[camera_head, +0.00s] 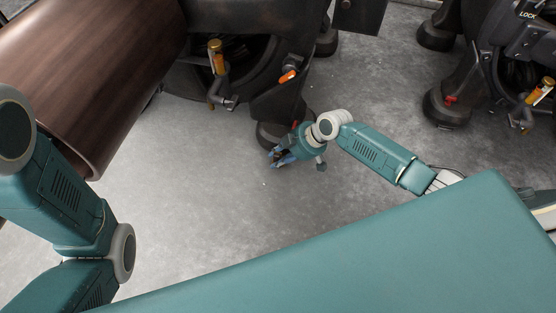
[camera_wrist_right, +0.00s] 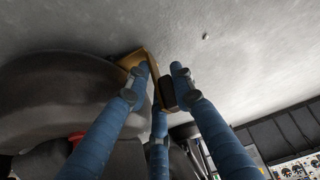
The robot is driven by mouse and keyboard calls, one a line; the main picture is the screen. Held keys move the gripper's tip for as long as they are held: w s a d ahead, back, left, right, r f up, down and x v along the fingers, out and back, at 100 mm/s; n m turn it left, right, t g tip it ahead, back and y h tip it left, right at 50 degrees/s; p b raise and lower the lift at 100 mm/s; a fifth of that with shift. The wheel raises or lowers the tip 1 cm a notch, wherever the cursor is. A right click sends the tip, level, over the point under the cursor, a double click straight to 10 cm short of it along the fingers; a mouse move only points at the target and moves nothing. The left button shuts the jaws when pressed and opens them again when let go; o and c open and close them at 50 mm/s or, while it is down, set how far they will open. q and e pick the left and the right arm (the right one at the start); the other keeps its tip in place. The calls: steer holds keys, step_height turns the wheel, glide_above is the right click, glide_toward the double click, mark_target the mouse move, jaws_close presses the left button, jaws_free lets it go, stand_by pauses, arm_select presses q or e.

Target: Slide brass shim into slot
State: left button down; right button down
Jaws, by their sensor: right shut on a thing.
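My right gripper (camera_head: 277,157) is low over the floor, beside the black rounded foot (camera_head: 268,134) of the left machine. In the right wrist view its blue fingers (camera_wrist_right: 160,80) are closed around a brass-coloured, angled piece, the brass shim (camera_wrist_right: 132,60). A dark block sits against the right fingertip. The shim's edge appears close to the black foot (camera_wrist_right: 60,95); I cannot tell whether they touch. The slot cannot be made out in either view. My left arm is at the left of the head view, but its gripper is out of frame.
A large brown cylinder (camera_head: 95,70) lies at the upper left. Another machine foot (camera_head: 447,107) stands at the right. An amber-topped fitting (camera_head: 216,57) and an orange-tipped lever (camera_head: 288,76) are on the left machine. The grey floor (camera_head: 190,200) between is clear.

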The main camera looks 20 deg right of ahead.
steer(key=shift+w+d+b, duration=0.3)
steer(key=shift+w+b, duration=0.05)
steer(key=shift+w, duration=0.1)
steer(key=c, duration=1.4)
jaws_free()
steer(key=shift+d, duration=0.1)
steer(key=shift+d+r, duration=0.2)
steer(key=shift+r, duration=0.1)
steer(key=v, duration=1.1)
steer(key=shift+a+r, duration=0.15)
steer(key=shift+r, duration=0.05)
steer(key=shift+s, duration=0.15)
